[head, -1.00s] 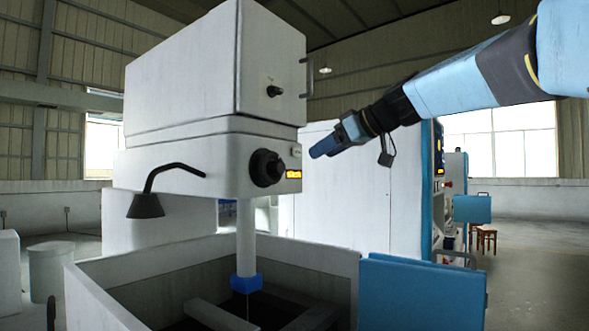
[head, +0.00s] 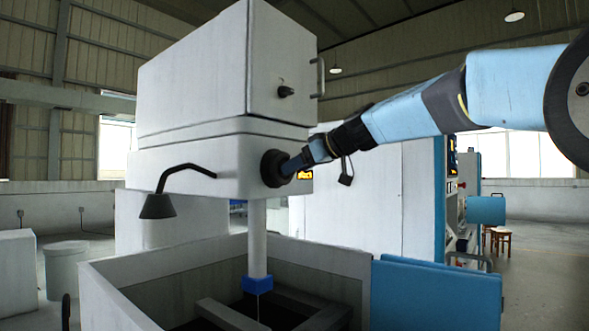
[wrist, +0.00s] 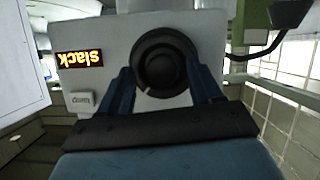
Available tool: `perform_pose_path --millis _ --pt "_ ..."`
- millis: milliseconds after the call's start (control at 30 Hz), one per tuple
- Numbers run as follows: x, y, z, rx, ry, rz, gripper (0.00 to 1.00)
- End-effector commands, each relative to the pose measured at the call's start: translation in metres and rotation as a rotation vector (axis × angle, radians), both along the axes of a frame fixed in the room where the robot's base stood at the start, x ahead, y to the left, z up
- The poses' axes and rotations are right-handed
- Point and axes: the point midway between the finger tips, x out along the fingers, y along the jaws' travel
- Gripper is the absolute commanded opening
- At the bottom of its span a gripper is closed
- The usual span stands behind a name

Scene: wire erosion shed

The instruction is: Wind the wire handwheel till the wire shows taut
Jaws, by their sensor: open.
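The black round handwheel (head: 271,168) is on the front of the white machine head (head: 225,165). In the wrist view the handwheel (wrist: 166,50) is a dark knob with a ringed face. My gripper (head: 291,166) is at the handwheel, its fingertips hidden in part in the head view. In the wrist view my gripper (wrist: 160,70) is open, one blue finger on each side of the handwheel; I cannot tell whether they touch it. The lit display (wrist: 80,59) reads "slack", upside down in this view. A thin wire (head: 258,308) hangs below the blue guide (head: 257,284).
A small labelled white block (wrist: 81,101) is beside the display. A black lamp (head: 158,206) on a bent arm hangs at the left of the head. The open tank (head: 120,270) is below, with a blue panel (head: 435,292) at its right.

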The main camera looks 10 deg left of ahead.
Motion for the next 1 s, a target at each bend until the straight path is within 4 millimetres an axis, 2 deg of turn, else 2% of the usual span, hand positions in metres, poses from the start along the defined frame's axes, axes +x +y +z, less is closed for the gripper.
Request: perform_pose_path --millis 200,500,1000 --pt "0.0063 0.0108 -0.0049 0.001 0.000 0.001 0.64" --pt "0.0073 0.0109 -0.0054 0.000 0.000 -0.001 0.63" --pt "0.0080 0.0096 -0.0052 0.000 0.000 -0.003 0.15"
